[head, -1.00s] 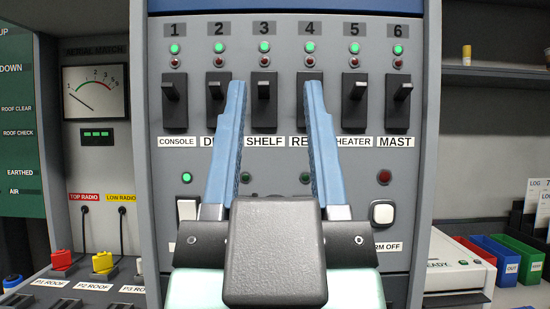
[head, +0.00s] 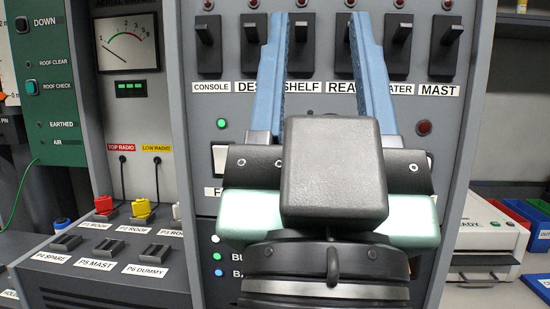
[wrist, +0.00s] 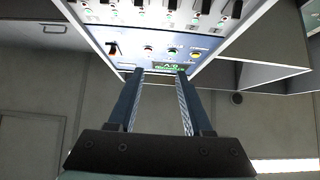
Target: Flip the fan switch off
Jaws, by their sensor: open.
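In the head view, a label starting with F (head: 212,193) shows at the lower left of the grey panel; the rest of it is hidden behind my gripper. A lit green lamp (head: 221,123) is above it. Only a sliver of a white rocker shows between lamp and label, at the edge of my gripper's body, so its position cannot be read. My gripper (head: 323,22) is open and empty, its two blue fingers pointing up in front of the panel, right of the label. In the wrist view the open fingers (wrist: 160,70) point toward the panel's edge, with nothing between them.
A row of black toggle switches (head: 208,45) with labels runs above. A meter (head: 128,43), red plug (head: 104,205) and yellow plug (head: 141,208) are at left. A white device (head: 490,240) and coloured trays (head: 525,213) are at right. Dark shelves (wrist: 270,75) show in the wrist view.

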